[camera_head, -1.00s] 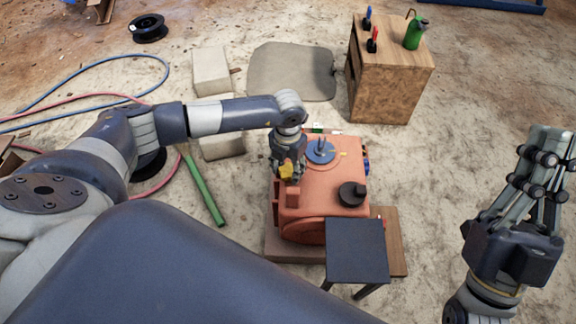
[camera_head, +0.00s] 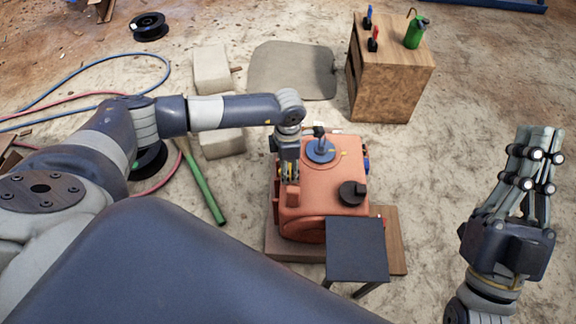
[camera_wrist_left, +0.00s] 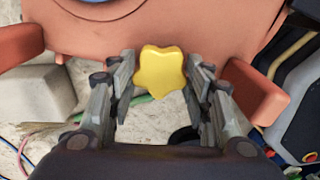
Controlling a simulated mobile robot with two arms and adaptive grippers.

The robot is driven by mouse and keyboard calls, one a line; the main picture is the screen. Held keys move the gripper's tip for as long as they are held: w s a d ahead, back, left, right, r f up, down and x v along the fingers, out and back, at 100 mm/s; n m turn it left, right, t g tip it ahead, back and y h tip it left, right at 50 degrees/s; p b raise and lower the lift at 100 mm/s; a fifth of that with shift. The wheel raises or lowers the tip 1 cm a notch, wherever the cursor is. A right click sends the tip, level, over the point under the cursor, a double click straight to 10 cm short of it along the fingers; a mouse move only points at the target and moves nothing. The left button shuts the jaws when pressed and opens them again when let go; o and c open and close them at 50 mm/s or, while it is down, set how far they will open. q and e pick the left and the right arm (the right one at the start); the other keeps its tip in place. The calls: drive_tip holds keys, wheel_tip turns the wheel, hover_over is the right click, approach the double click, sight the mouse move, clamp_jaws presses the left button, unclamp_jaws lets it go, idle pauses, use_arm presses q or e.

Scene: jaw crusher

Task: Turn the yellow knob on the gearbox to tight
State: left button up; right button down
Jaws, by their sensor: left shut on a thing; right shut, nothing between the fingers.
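The orange gearbox (camera_head: 320,190) sits on a low base on the ground in the head view. The yellow star-shaped knob (camera_wrist_left: 160,72) shows between the fingers of my left gripper (camera_wrist_left: 160,88) in the left wrist view. The fingers are closed on it from both sides, in front of the gearbox's orange face. In the head view my left gripper (camera_head: 290,170) points down at the gearbox's left side and mostly hides the knob. My right gripper (camera_head: 532,150) is shut and empty, raised at the right with its fingers up, away from the gearbox. Any tight marking is not readable.
A dark stool-like plate (camera_head: 357,250) stands in front of the gearbox. A blue disc (camera_head: 320,151) and a black knob (camera_head: 352,194) are on its top. A wooden cabinet (camera_head: 388,75) stands behind. A green bar (camera_head: 205,188) and hoses lie at the left.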

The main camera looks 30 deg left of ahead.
use_arm(q)
drive_tip(key=shift+m, duration=0.5)
drive_tip(key=o, duration=1.1)
drive_tip(key=shift+c, duration=0.2)
wheel_tip(320, 180, up, 12)
